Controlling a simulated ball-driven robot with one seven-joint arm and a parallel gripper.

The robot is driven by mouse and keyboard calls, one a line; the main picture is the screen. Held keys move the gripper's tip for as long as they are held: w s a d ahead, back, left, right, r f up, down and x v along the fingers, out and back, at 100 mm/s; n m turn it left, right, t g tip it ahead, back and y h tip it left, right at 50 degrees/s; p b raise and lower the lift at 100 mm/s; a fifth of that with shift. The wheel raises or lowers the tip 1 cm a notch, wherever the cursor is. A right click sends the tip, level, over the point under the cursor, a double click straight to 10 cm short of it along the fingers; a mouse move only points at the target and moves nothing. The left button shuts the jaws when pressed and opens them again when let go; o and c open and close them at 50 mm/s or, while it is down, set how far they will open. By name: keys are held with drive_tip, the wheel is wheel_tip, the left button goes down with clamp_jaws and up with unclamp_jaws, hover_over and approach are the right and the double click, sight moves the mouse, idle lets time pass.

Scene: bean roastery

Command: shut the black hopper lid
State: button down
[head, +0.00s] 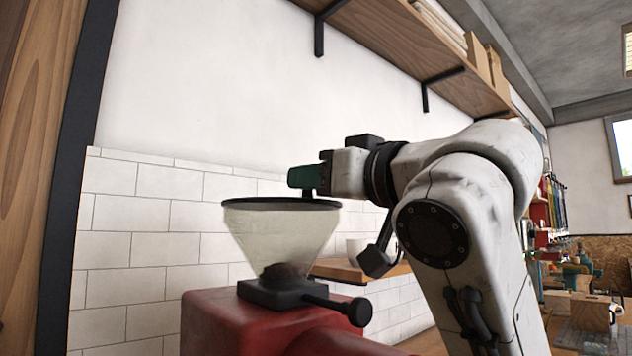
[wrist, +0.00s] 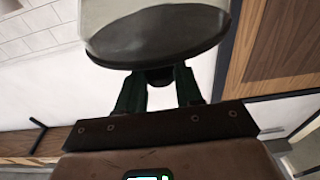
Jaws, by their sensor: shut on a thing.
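The black hopper lid (head: 262,203) lies flat and level across the top of the clear, cone-shaped hopper (head: 280,235) in the head view. I see no gap at its rim from here. My gripper (head: 306,190) reaches in from the right, its green fingers just above the lid's right half. The fingers partly hide the knob.
The hopper stands on a red grinder (head: 225,320) with a black side handle (head: 340,305). A white cup (head: 357,246) sits on a wooden shelf (head: 345,270) behind. A wall shelf (head: 400,45) hangs above. A dark post (head: 80,170) stands at left.

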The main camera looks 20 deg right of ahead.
drive_tip(key=shift+f, duration=0.2)
drive_tip(key=c, duration=0.8)
unclamp_jaws()
drive_tip(key=shift+r, duration=0.1)
drive_tip(key=shift+o, duration=0.2)
drive_tip(key=v, duration=1)
drive_tip(key=shift+s, duration=0.4)
drive_tip(key=shift+d, duration=0.15)
